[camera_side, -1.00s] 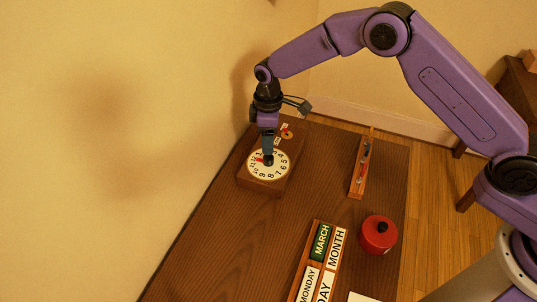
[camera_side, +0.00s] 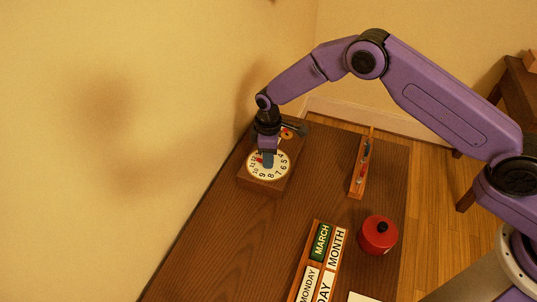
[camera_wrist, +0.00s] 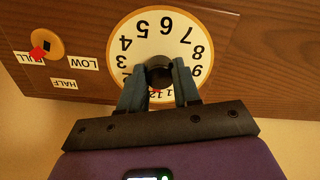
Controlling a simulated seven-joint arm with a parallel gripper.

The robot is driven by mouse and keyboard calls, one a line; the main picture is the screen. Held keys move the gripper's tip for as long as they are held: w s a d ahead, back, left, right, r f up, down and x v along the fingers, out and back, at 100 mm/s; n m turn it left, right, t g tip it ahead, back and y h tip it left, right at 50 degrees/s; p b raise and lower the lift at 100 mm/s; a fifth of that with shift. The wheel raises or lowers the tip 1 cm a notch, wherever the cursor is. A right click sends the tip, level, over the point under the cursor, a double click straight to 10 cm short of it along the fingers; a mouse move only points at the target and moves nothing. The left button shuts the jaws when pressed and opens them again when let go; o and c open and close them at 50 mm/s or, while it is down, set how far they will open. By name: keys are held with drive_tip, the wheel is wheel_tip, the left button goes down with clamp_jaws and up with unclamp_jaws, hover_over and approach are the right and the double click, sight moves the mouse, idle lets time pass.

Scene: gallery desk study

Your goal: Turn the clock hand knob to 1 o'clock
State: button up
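The clock dial (camera_side: 283,172) is a round cream face with black numerals on a wooden block (camera_side: 262,187); the wrist view shows its face (camera_wrist: 160,45) upside down. The black knob (camera_wrist: 160,72) stands at its centre. A red pointer (camera_side: 258,159) shows on the 12 side of the dial, partly covered by the gripper. My gripper (camera_side: 268,161) is down at the dial. In the wrist view its two blue fingers (camera_wrist: 161,80) flank the knob. I cannot tell whether they press on it. The fingers hide part of the dial around 1 and 12.
A smaller round dial (camera_wrist: 45,44) with a red pointer and the labels LOW, HALF and FULL sits beside the clock. A pen tray (camera_side: 359,170), a red lidded pot (camera_side: 377,235) and a calendar rack (camera_side: 318,262) stand on the desk. The wall is close on the left.

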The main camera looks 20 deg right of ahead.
drive_tip(key=shift+c, duration=0.4)
drive_tip(key=shift+m, duration=2.8)
drive_tip(key=o, duration=1.1)
drive_tip(key=shift+c, duration=0.2)
